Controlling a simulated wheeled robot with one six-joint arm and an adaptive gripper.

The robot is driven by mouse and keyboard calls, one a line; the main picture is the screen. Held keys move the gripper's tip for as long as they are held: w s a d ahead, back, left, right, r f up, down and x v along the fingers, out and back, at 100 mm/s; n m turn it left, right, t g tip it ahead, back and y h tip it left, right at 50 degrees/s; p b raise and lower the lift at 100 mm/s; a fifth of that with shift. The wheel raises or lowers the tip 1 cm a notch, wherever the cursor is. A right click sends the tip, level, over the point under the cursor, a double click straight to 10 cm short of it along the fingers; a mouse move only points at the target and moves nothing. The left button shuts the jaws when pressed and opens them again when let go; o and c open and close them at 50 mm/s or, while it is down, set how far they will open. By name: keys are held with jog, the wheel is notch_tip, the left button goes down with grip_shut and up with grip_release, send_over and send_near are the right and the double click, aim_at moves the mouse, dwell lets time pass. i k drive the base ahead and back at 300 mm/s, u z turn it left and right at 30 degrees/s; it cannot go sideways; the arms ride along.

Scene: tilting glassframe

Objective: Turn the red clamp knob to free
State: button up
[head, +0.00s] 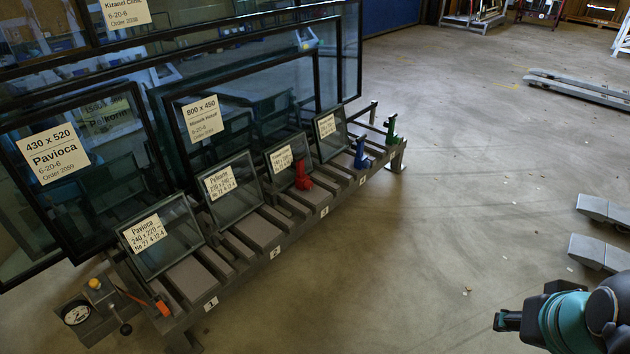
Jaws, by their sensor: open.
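The red clamp knob (303,177) stands upright on the rack (256,262), in front of a small framed glass pane near the label 3. Whether it is in its clamped or free position, I cannot tell. My gripper (504,320) is at the bottom right of the head view, open and empty, pointing left. It is well apart from the red knob, with bare floor showing between them.
A blue clamp (361,154) and a green clamp (391,128) stand farther right on the rack. Labelled glass panes (165,235) lean along it. A gauge box (78,313) with a yellow button is at its left end. Grey ramps (598,252) lie on the right.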

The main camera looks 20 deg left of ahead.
aim_at(308, 185)
jog(key=u, duration=0.45)
jog(key=i, duration=0.75)
jog(key=u, duration=1)
jog(key=i, duration=0.3)
jog(key=u, duration=0.25)
